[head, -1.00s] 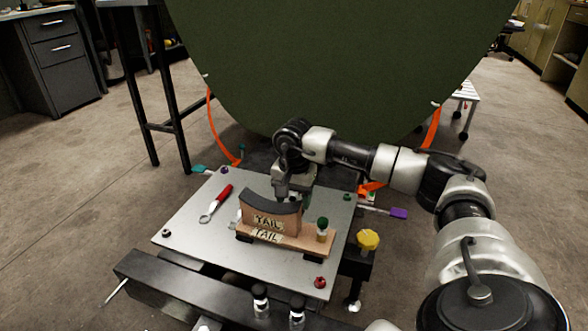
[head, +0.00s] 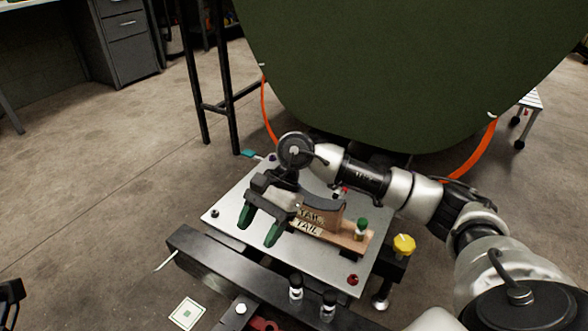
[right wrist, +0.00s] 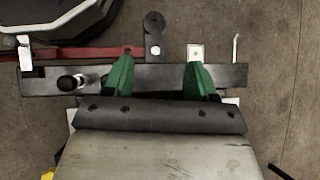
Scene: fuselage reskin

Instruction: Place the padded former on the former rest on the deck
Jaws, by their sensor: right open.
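The padded former (head: 333,216), a wooden block with a curved dark pad on top and a TAIL label, stands upright on the former rest (head: 352,240) on the deck. The rest is a wooden strip with its own TAIL label. My right gripper (head: 258,229) is open and empty, left of the former, with its green-padded fingers over the deck's front-left part. The former's left end is partly covered by the gripper. The green fingers also show apart in the right wrist view (right wrist: 161,80). At the head view's left edge a dark part, possibly my left gripper, is cut off.
The grey deck (head: 235,207) has small coloured knobs at its corners and a green-capped item (head: 361,229) by the rest's right end. A yellow knob (head: 404,245) stands at right. A black beam (head: 250,275) runs along the front. The large green panel (head: 400,70) rises behind.

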